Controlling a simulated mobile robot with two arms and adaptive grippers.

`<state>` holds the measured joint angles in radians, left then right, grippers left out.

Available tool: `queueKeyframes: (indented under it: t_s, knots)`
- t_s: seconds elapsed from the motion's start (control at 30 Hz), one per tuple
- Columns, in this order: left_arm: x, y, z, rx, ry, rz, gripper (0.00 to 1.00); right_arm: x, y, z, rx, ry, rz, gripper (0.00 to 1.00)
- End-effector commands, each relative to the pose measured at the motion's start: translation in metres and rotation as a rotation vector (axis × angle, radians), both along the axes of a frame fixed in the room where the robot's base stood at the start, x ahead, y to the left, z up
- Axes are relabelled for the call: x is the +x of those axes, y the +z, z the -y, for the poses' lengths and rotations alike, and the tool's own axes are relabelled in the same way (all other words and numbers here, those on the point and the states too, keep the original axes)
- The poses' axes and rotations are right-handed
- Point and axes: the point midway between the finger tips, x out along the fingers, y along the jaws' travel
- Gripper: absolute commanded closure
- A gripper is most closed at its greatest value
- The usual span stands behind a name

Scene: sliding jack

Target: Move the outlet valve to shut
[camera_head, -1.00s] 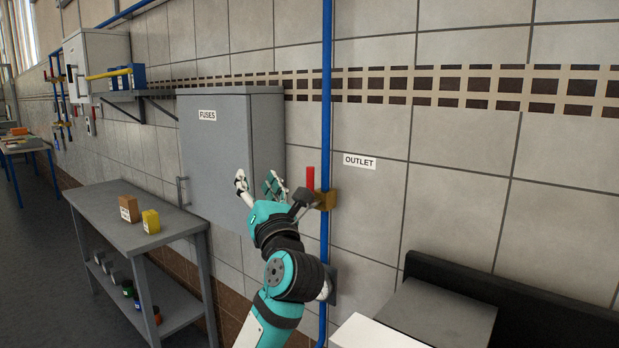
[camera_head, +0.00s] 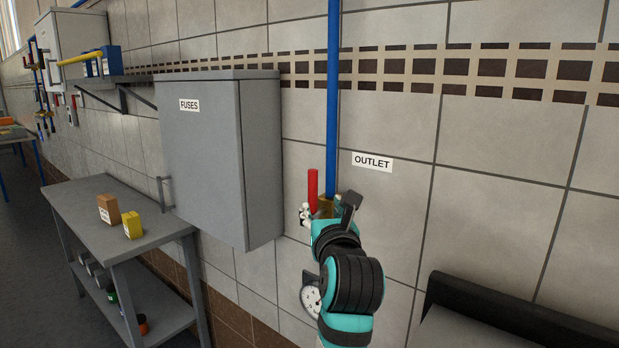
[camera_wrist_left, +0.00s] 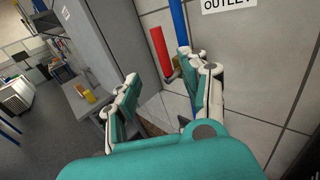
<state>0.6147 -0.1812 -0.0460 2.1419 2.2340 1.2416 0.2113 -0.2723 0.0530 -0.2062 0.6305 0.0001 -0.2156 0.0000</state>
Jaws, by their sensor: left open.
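The outlet valve has a red lever (camera_head: 313,186) standing upright beside the blue pipe (camera_head: 333,100). Its brass body (camera_head: 326,206) is partly hidden by my left gripper. The OUTLET label (camera_head: 372,162) is on the wall to the right. My left gripper (camera_head: 318,212) is at the valve, just below the lever. In the left wrist view the gripper (camera_wrist_left: 159,66) is open. The red lever (camera_wrist_left: 159,50) shows between the spread fingertips, the blue pipe (camera_wrist_left: 178,22) close beside the right-hand finger. I cannot tell whether a finger touches either. My right gripper is out of view.
A grey FUSES cabinet (camera_head: 205,150) juts from the wall left of the valve. A grey table (camera_head: 90,198) with two small boxes stands below it. A round gauge (camera_head: 312,296) is below the valve. A dark-edged unit (camera_head: 500,315) is at lower right.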

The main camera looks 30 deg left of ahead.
Motion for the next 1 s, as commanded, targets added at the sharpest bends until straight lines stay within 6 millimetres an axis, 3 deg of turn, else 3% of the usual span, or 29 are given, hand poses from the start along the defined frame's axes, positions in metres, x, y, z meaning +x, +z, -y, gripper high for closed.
queueKeyframes:
  t_s: [0.13,0.3,0.4,0.53,0.77,1.0]
  knots:
    - [0.015,0.003,-0.013,0.003,0.003,-0.001,0.55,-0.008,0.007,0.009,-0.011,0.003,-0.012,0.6]
    - [0.042,0.003,-0.038,0.003,0.003,-0.001,0.55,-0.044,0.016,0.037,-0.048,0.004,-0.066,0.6]
    - [0.059,0.003,-0.052,0.004,0.003,-0.002,0.55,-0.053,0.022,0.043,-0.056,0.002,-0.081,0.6]
    - [0.081,0.003,-0.07,0.003,0.003,-0.003,0.55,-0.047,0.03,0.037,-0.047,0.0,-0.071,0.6]
    - [0.113,0.001,-0.098,0.001,0.002,-0.001,0.55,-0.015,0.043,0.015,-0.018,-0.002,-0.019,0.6]
    - [0.128,0.0,-0.11,0.001,0.001,0.001,0.55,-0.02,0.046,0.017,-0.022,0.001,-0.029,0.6]
